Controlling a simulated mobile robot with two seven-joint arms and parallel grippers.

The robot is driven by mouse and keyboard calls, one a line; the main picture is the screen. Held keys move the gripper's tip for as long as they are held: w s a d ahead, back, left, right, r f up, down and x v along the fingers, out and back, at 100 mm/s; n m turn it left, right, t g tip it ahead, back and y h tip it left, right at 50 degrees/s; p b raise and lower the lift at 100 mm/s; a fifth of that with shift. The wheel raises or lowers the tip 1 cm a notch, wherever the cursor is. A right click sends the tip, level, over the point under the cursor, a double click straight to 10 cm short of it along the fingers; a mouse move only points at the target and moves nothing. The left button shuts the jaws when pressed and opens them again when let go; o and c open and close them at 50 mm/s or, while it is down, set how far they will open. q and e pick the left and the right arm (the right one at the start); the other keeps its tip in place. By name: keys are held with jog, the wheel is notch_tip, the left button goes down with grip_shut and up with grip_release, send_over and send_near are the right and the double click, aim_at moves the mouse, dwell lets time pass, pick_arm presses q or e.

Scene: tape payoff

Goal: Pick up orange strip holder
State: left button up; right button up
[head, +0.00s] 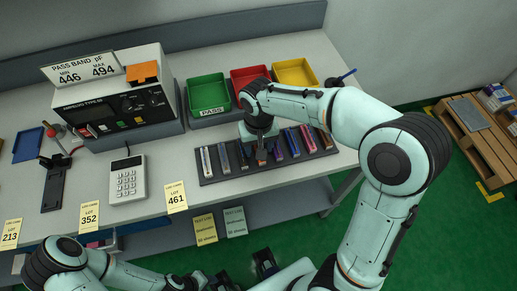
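A dark rack (236,172) on the bench holds a row of several slim strip holders in different colours. One holder with an orange-brown face (261,157) stands near the middle of the row, mostly covered by my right gripper (261,150). The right gripper points down at it from above. Its fingers are small and dark here, so I cannot tell whether they close on the holder. My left arm comes in low at the bottom left, below the bench's front edge. Its gripper end is dark and partly cut off at the bottom edge, so its fingers are unclear.
Green (207,92), red (250,77) and yellow (295,73) trays stand behind the rack. A meter (125,105) with an orange block (143,72) on top and a calculator (127,180) are left. A wooden pallet (480,135) lies on the right floor.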

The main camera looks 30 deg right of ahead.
grip_shut()
dwell(0.3)
